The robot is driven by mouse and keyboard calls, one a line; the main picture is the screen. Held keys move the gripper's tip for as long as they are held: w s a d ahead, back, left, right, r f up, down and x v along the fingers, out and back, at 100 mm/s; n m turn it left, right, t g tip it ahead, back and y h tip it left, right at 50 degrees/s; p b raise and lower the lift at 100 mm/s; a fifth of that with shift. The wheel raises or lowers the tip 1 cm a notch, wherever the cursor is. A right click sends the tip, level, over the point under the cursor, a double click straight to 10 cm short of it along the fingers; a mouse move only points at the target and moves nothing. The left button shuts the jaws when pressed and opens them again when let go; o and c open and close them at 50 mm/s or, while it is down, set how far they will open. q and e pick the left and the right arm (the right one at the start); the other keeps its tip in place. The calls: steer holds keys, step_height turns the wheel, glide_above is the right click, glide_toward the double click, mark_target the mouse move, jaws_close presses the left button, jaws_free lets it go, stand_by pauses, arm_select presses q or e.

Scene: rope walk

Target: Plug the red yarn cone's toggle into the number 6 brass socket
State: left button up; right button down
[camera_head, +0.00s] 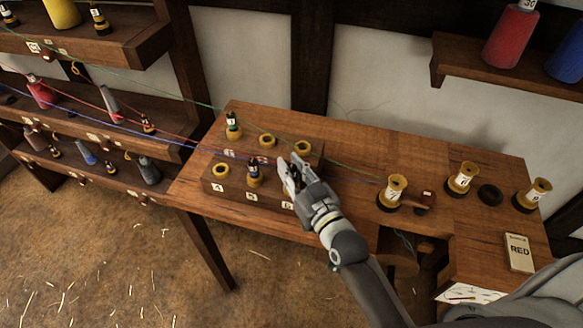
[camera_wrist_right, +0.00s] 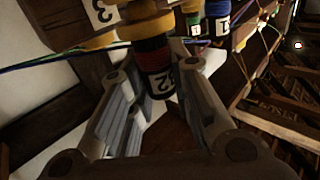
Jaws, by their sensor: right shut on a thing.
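The wooden socket block (camera_head: 236,192) on the table has two rows of brass rings. Its front-right position, above a small label (camera_head: 288,205) that looks like 6, is covered by my right gripper (camera_head: 289,180). In the wrist view that gripper (camera_wrist_right: 160,95) is shut on a dark toggle (camera_wrist_right: 155,60) with a red band and a "12" tag. The toggle meets a brass ring (camera_wrist_right: 147,25); I cannot tell how deep it sits. My left gripper is out of view.
Toggles stand in the back-left (camera_head: 233,128) and front-middle (camera_head: 254,172) sockets. Green and blue threads cross above the block. Brass spools (camera_head: 393,192) and a RED card (camera_head: 518,253) are on the table's right. Another red cone (camera_head: 510,36) stands on the upper right shelf.

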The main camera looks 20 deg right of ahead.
steer(key=shift+r, duration=0.1)
stand_by(0.6)
steer(key=shift+p, duration=0.6)
stand_by(0.4)
steer(key=shift+f+b, duration=0.45)
steer(key=shift+f, duration=0.25)
steer(key=c, duration=1.6)
jaws_free()
steer(key=shift+r, duration=0.1)
steer(key=shift+s, duration=0.1)
steer(key=shift+s+d+p, duration=0.25)
steer(key=shift+s+p, duration=0.3)
steer(key=shift+s, duration=0.7)
steer(key=s+d+p, duration=0.1)
steer(key=s+p, duration=0.1)
steer(key=s, duration=0.6)
steer(key=shift+d, duration=0.25)
